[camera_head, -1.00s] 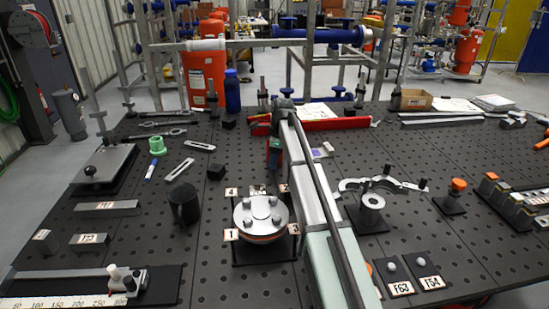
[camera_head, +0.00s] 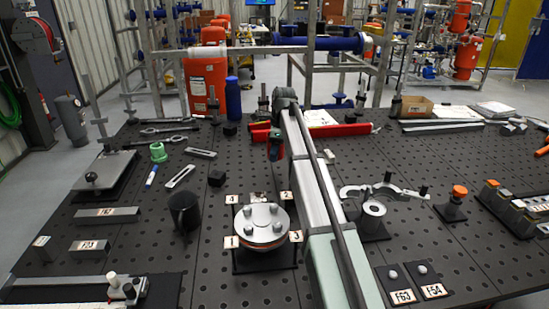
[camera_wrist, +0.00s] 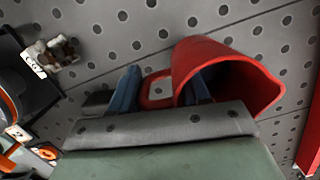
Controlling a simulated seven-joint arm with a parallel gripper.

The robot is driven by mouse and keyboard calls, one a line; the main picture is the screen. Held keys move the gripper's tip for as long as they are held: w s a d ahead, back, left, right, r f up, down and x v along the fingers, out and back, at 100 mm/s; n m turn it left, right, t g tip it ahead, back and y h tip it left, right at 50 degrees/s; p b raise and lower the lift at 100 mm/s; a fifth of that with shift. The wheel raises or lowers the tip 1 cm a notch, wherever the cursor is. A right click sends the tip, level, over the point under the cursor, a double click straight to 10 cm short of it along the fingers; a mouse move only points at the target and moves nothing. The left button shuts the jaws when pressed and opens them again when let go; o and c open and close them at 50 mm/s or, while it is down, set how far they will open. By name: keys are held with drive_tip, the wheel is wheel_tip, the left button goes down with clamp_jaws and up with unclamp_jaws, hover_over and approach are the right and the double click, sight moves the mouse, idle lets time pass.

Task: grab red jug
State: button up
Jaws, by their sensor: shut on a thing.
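The red jug (camera_wrist: 222,72) lies across the wrist view, its open mouth toward the right and its handle (camera_wrist: 157,90) toward the left. My gripper (camera_wrist: 160,88) has its blue fingers either side of the handle and is shut on the jug there. One finger overlaps the jug's body; its tip is partly hidden. In the head view my gripper (camera_head: 275,152) hangs behind the round flange, and my arm hides most of the jug.
A bolted round flange (camera_head: 262,222) with numbered tags stands in front of my gripper. A dark mug (camera_head: 185,209) is to its left, a curved clamp (camera_head: 384,187) to the right. A long red beam (camera_head: 340,130) lies behind. Bare perforated table shows between them.

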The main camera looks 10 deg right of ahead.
drive_tip(key=shift+r, duration=1.7)
drive_tip(key=shift+r, duration=0.15)
